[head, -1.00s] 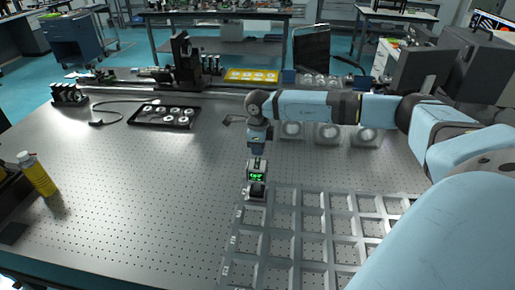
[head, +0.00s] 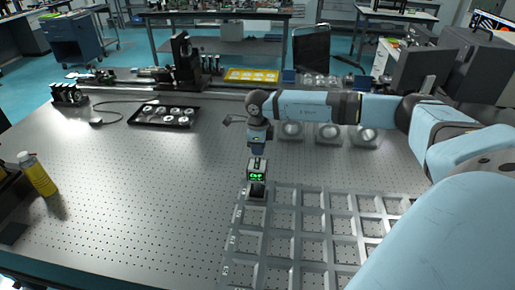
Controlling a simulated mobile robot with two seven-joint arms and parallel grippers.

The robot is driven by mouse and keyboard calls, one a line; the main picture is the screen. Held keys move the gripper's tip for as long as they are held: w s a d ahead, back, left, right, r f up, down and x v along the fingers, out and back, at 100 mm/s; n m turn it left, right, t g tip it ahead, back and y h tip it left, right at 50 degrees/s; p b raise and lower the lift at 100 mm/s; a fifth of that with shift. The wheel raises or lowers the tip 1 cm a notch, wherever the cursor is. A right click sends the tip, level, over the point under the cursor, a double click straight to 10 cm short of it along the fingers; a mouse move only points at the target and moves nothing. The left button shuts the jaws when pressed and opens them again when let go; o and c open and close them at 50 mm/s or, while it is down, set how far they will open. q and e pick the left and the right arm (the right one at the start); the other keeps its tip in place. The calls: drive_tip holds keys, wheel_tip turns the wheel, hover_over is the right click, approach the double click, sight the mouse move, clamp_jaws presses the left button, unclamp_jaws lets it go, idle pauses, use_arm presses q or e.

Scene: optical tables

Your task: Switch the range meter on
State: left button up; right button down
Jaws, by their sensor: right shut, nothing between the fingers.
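The range meter (head: 256,176) is a small dark box with a lit green display, whose characters are too small to read surely. It is at the back left corner of the grey compartment tray, with a dark part at its front. My right gripper (head: 257,155) points down right at the top of the meter. Its fingers are shut with nothing between them. I cannot tell whether the fingertips touch the meter. A switch on it cannot be made out. My left gripper is not in view.
The grey compartment tray (head: 284,217) fills the front right, partly behind my right arm. Round optics in mounts (head: 329,133) stand behind the arm. A black tray of discs (head: 164,115) lies back left, and a yellow bottle (head: 38,175) stands far left. The left middle of the table is clear.

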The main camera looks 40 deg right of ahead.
sight(258, 159)
drive_tip(key=shift+f+b, duration=0.9)
drive_tip(key=shift+f, duration=0.4)
idle(0.4)
drive_tip(key=shift+r, duration=0.1)
drive_tip(key=shift+r+p, duration=2)
drive_tip(key=shift+r, duration=1.5)
drive_tip(key=shift+a+f, duration=0.1)
